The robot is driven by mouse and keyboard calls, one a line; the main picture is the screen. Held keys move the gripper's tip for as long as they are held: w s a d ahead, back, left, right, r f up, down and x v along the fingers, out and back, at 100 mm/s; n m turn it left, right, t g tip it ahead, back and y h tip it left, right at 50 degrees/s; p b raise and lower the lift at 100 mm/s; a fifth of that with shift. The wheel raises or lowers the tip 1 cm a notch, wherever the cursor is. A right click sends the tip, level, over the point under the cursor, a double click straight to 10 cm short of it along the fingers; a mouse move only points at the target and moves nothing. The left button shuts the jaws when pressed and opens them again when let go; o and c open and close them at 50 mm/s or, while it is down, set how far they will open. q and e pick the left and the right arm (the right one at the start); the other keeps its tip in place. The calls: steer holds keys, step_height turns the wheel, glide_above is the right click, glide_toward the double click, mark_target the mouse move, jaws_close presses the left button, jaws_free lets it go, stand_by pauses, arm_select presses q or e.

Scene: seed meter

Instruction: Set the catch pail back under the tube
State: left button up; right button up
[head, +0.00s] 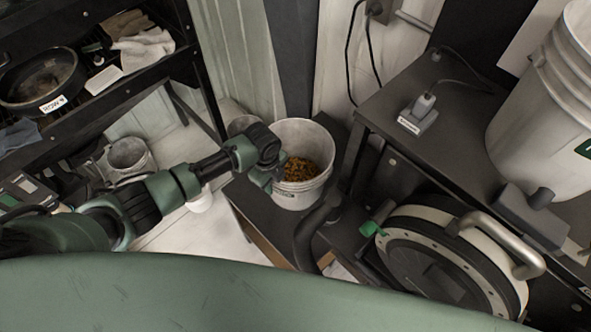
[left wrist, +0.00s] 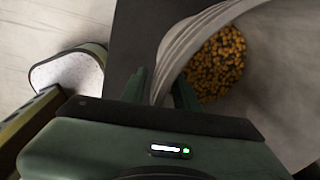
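The catch pail (head: 306,194) is a whitish bucket with yellow-brown seed in its bottom. It stands upright on a low black stand (head: 262,222), in the middle of the head view. A thick dark curved tube (head: 309,236) is beside it, at its lower right in the picture; its end is hard to make out. My left gripper (head: 268,181) is at the pail's left side. In the left wrist view, its fingers (left wrist: 162,90) stand apart on either side of the pail's wall (left wrist: 188,45), with one finger inside the rim. My right gripper is not in view.
A round drum-like meter (head: 432,262) with a metal handle and green lever is at the right. A large white bucket (head: 545,120) stands on the dark bench (head: 460,130) above. A dark shelf (head: 95,100) is at the left. A small white container (head: 200,198) is on the floor.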

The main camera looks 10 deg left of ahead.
arm_select(q)
jaws_close()
stand_by(1.3)
steer(key=shift+w+r, duration=0.15)
